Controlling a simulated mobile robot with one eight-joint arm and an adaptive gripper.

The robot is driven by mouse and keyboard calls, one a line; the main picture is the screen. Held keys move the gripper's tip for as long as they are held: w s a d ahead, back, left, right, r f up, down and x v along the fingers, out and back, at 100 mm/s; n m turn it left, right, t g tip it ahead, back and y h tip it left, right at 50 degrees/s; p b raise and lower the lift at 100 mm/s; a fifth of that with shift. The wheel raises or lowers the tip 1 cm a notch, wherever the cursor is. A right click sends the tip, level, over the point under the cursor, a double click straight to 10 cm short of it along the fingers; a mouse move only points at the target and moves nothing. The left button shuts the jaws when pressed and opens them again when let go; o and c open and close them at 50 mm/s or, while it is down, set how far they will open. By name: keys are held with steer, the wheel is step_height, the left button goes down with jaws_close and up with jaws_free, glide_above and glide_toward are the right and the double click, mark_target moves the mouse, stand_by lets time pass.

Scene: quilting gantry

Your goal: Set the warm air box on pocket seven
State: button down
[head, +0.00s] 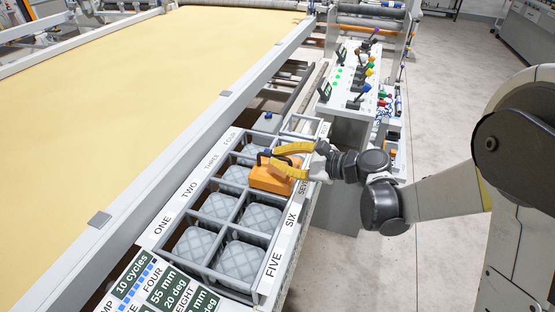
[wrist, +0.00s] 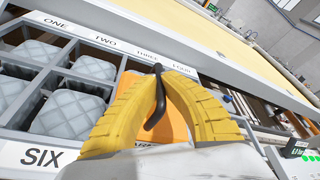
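The warm air box (head: 268,179) is an orange block with a black handle. In the head view it is at pocket seven of the grey pocket tray (head: 207,272), beside the partly hidden SEVEN label (head: 303,186). I cannot tell whether it rests there or hangs just above. My gripper (head: 272,156) has yellow fingers, closed together around the black handle. In the wrist view the fingertips (wrist: 158,70) meet at the handle, and the orange box (wrist: 176,117) shows between and behind them. The fingers hide much of the box and the pocket beneath it.
Grey quilted pads fill several pockets, such as pocket six (head: 260,217) and pocket five (head: 241,261). A control panel (head: 352,90) with coloured knobs stands beyond the tray. The yellow quilting bed (head: 130,80) and its rail lie left. Open floor (head: 440,80) is on the right.

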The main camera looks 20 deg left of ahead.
steer(key=shift+f, duration=0.1)
steer(key=c, duration=1.6)
jaws_free()
steer(key=shift+d+r, duration=0.25)
steer(key=p+v, duration=0.3)
steer(key=v, duration=0.8)
steer(key=shift+s+d, duration=0.2)
steer(key=shift+d, duration=0.1)
